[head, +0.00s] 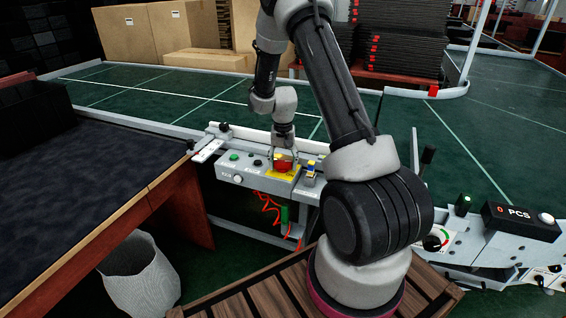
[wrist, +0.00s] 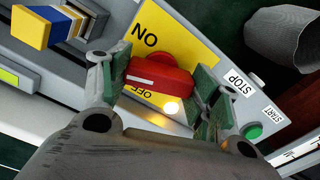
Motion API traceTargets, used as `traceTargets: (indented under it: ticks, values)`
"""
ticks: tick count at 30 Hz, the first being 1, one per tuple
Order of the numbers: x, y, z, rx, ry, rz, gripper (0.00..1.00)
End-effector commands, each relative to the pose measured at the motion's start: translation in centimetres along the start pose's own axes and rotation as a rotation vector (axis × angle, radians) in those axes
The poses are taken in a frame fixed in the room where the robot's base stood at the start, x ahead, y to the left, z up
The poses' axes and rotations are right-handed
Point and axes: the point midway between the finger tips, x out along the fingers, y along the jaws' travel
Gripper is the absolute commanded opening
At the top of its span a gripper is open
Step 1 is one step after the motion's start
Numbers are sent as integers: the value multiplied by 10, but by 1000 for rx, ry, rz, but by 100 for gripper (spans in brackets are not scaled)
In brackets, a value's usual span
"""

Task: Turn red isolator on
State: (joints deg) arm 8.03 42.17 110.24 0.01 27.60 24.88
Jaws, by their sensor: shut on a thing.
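The red isolator (head: 284,167) is a red rotary knob on a yellow plate on the grey conveyor control panel. In the wrist view the red isolator (wrist: 165,80) has a raised handle with a white stripe. The plate (wrist: 190,45) carries ON above and OFF below, both upside down. The stripe points toward the picture's left; I cannot tell which setting it marks. My gripper (head: 283,157) comes down over the knob from above. In the wrist view its fingers (wrist: 157,82) are closed on either side of the knob. A bright spot glows beside OFF.
The green START button (wrist: 252,131) and STOP label (wrist: 242,83) are beside the plate. A yellow-and-blue block (head: 311,168) stands right of it. A dark-topped table (head: 90,190) and a waste bin (head: 138,275) are at the left. The green conveyor belt (head: 200,95) lies behind.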

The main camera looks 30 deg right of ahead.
Motion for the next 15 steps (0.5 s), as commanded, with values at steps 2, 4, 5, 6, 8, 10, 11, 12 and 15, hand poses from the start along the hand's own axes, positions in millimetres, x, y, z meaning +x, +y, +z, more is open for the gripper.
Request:
traceTargets:
  ticks: [2, 4, 5, 6, 8, 10, 11, 12, 15]
  values:
    - [0, 0, 0, 60, 1, 0, 39]
    - [0, 0, 0, 114, 1, 0, 39]
    - [0, 0, 0, 135, 1, 0, 39]
    - [0, 0, 0, 162, 1, 0, 39]
    - [0, 0, 0, 199, 1, 0, 39]
    - [0, 0, 0, 238, 1, 0, 39]
    - [0, 0, 0, 251, 1, 0, 39]
    - [0, 0, 0, 269, 1, 0, 39]
    - [0, 0, 0, 304, 1, 0, 39]
